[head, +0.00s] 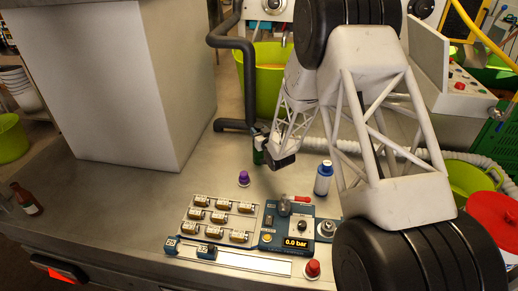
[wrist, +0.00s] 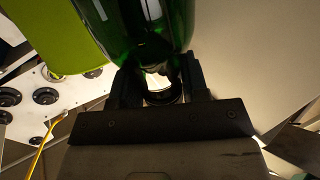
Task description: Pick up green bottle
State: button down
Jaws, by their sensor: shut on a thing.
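The green bottle (wrist: 140,28) fills the top middle of the wrist view, dark green and glossy. My gripper (wrist: 160,82) has one dark finger on each side of it and is shut on it. In the head view my gripper (head: 268,138) is above the back of the metal bench, and only a small green part of the bottle (head: 258,156) shows beside it. The rest of the bottle is hidden there. I cannot tell whether its base touches the bench.
The bench (head: 130,205) holds a blue-and-white bottle (head: 323,178), a purple-topped item (head: 243,178), a blue gauge unit (head: 285,232) and a panel of brass parts (head: 218,218). A brown bottle (head: 26,198) stands at the left. A large grey block (head: 125,80) and a dark pipe (head: 248,85) are near my gripper.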

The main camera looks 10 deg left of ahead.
aim_at(259, 126)
jog(key=shift+r, duration=0.1)
dwell(0.3)
jog(key=shift+r, duration=1.45)
jog(key=shift+s+r, duration=0.2)
jog(key=shift+r, duration=0.1)
jog(key=s+d, duration=0.2)
jog(key=s, duration=0.5)
jog(key=s+d+r, duration=0.1)
jog(key=s+d, duration=0.2)
jog(key=s, duration=0.4)
jog(key=shift+s+d+r, duration=0.15)
jog(key=shift+s+d, duration=0.1)
jog(key=shift+d, duration=0.1)
